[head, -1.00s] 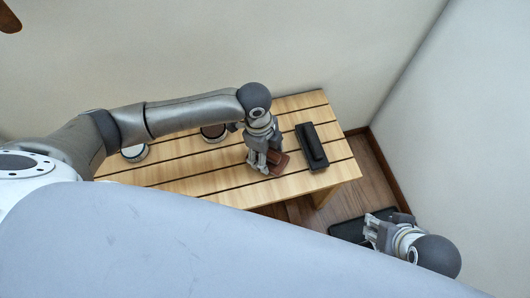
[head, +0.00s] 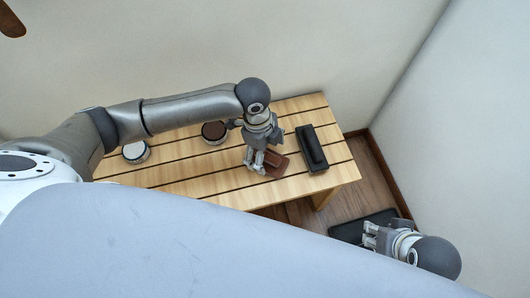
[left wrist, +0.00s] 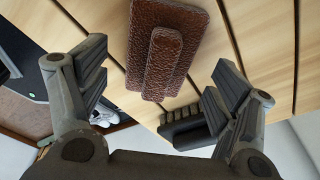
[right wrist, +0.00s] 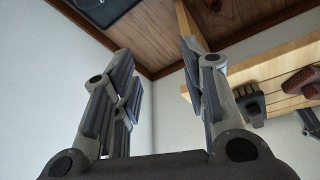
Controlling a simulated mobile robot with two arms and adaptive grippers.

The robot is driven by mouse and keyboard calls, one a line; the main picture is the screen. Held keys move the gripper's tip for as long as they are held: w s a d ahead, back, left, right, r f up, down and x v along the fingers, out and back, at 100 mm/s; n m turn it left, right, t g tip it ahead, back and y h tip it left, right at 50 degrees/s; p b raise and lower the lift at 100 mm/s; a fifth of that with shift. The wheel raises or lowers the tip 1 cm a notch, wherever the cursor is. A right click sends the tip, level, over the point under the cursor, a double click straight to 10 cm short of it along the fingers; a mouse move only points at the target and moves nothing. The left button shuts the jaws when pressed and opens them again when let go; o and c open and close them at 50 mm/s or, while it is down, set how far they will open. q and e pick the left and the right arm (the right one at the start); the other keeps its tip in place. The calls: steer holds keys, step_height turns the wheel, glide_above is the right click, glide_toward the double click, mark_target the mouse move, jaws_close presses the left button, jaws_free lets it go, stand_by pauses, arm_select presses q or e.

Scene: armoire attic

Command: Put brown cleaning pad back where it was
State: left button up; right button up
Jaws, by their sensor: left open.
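The brown cleaning pad (head: 276,165) lies on the slatted wooden bench. In the left wrist view the brown pad (left wrist: 164,50) shows a textured leathery surface with a raised grip, between and beyond the open fingers. My left gripper (head: 256,168) is open just above and beside it at its left; I cannot tell whether a finger touches it. In the right wrist view the brown pad (right wrist: 300,82) lies on the bench at the right edge. My right gripper (head: 370,236) is open and empty, off the bench's front right, above the floor.
A dark round tin (head: 213,131) and a pale round tin (head: 135,152) stand further left. A dark mat (head: 350,229) lies on the floor. Walls close in behind and right.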

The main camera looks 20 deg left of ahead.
arm_select(q)
steer(key=r, duration=0.1)
steer(key=r+p, duration=0.1)
steer(key=r, duration=0.3)
steer(key=shift+w+a, duration=0.1)
steer(key=shift+a, duration=0.2)
steer(key=r, duration=0.2)
steer(key=r+p, duration=0.1)
steer(key=shift+a+r, duration=0.3)
steer(key=shift+r, duration=0.55)
arm_select(e)
steer(key=shift+w+d+f+g, duration=0.1)
steer(key=shift+w+f+g, duration=0.1)
steer(key=shift+f, duration=0.75)
steer(key=shift+w+f+g, duration=0.1)
steer(key=shift+w+f, duration=0.1)
steer(key=shift+f, duration=0.75)
